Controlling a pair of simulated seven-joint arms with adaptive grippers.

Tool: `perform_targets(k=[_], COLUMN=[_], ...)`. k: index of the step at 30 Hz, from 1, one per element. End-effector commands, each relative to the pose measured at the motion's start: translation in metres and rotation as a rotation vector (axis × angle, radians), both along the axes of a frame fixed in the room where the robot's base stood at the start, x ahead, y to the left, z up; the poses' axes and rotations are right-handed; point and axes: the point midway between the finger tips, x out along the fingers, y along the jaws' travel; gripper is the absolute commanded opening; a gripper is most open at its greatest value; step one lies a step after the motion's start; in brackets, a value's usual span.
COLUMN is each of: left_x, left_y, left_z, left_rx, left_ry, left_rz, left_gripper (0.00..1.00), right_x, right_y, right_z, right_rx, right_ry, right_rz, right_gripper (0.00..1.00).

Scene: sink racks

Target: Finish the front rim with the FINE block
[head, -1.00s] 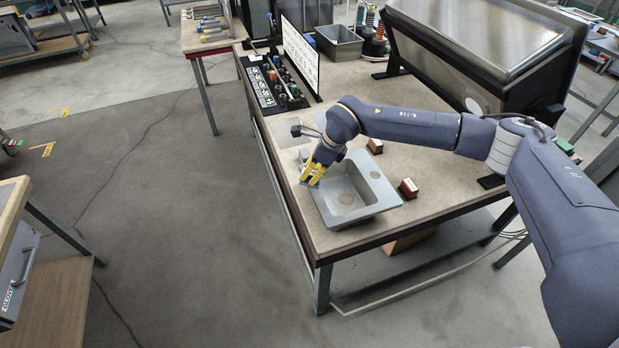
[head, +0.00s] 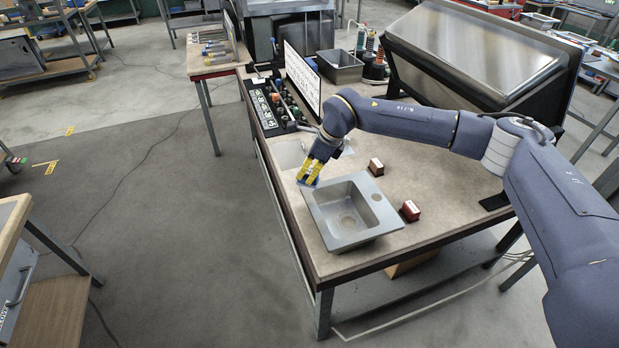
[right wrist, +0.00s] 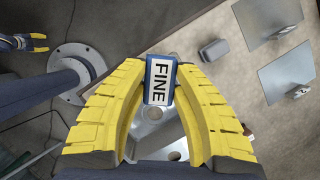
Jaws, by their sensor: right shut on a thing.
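The FINE block is blue with a white label reading FINE; it shows in the right wrist view (right wrist: 159,82) between my right gripper's yellow fingers. My right gripper (head: 318,165) is shut on this block at the far left corner of the grey sink (head: 385,214) in the head view. Whether the block touches the rim I cannot tell. The sink has a square bowl with a drain and a round hole in its right deck. My left gripper (right wrist: 36,43) shows small at the top left of the right wrist view; its opening is unclear.
Two dark red blocks with pale labels, one behind the sink (head: 376,167) and one at its right (head: 410,211), sit on the bench (head: 450,200). A control panel (head: 268,112) and a white chart board (head: 302,82) stand farther back. A large tilted metal panel (head: 480,55) is at the back right.

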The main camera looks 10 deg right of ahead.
Motion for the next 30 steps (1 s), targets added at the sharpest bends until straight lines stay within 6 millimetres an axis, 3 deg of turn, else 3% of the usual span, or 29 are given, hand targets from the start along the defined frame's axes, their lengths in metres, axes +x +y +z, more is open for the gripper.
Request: perform_targets(k=[8, 30], left_x=[0.000, 0.000], left_y=[0.000, 0.000], left_z=[0.000, 0.000], left_rx=[0.000, 0.000], left_ry=[0.000, 0.000], left_rz=[0.000, 0.000], left_gripper=[0.44, 0.44], right_x=[0.000, 0.000], right_y=[0.002, -0.003], right_z=[0.020, 0.018], right_rx=[0.001, 0.000], right_ry=[-0.001, 0.004], right_rz=[0.003, -0.005], right_gripper=[0.00, 0.00])
